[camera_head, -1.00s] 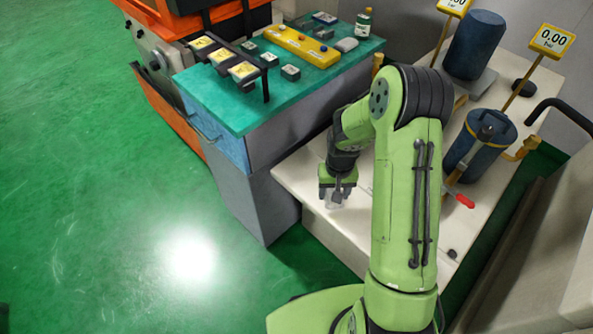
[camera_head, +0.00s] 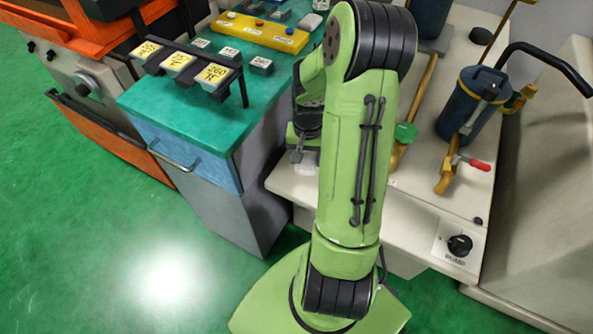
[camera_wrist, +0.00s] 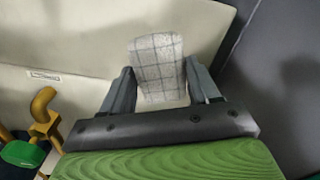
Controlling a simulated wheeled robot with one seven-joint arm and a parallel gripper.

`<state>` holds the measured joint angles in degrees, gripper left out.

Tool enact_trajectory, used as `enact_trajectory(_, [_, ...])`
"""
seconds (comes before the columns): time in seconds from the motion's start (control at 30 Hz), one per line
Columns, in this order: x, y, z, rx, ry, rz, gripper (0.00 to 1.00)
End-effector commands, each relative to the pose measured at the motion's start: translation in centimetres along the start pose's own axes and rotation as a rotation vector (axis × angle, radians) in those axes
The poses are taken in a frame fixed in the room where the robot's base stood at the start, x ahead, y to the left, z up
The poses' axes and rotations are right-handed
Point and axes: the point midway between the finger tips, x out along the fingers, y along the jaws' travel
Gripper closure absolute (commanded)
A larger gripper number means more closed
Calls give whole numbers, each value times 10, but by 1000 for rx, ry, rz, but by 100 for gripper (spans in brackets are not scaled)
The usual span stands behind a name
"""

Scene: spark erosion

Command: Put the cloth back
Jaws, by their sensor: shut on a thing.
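The cloth is pale grey-white with a dark check pattern (camera_wrist: 157,62). In the wrist view it sits between the two fingers of my gripper (camera_wrist: 160,82), which is shut on it. Its far end sticks out past the fingertips. In the head view my gripper (camera_head: 303,160) points down near the left edge of the pale bench, beside the grey-blue cabinet. Only a small pale part of the cloth shows below it there. My arm hides part of the bench.
The teal-topped cabinet (camera_head: 180,110) carries a rack of yellow-labelled holders (camera_head: 180,68), a yellow bar with buttons (camera_head: 260,32) and small grey blocks. On the pale bench (camera_head: 415,215) stand a dark blue cylinder (camera_head: 470,105), a red-tipped clamp (camera_head: 478,165) and a knob (camera_head: 460,245). Green floor is clear at left.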

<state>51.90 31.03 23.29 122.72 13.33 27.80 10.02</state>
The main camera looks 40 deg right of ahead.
Motion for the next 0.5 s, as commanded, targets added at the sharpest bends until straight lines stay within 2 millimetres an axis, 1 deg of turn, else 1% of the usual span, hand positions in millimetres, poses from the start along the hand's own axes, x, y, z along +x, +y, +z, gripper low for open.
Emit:
enact_trajectory(0.03, [13,0,0,0,-2,0,68])
enact_trajectory(0.17, [28,0,0,-1,-1,-1,68])
enact_trajectory(0.3, [54,0,1,-2,-3,-1,68])
enact_trajectory(0.37, [58,-1,0,-2,0,-1,68])
enact_trajectory(0.5, [55,-1,0,-2,2,-1,68])
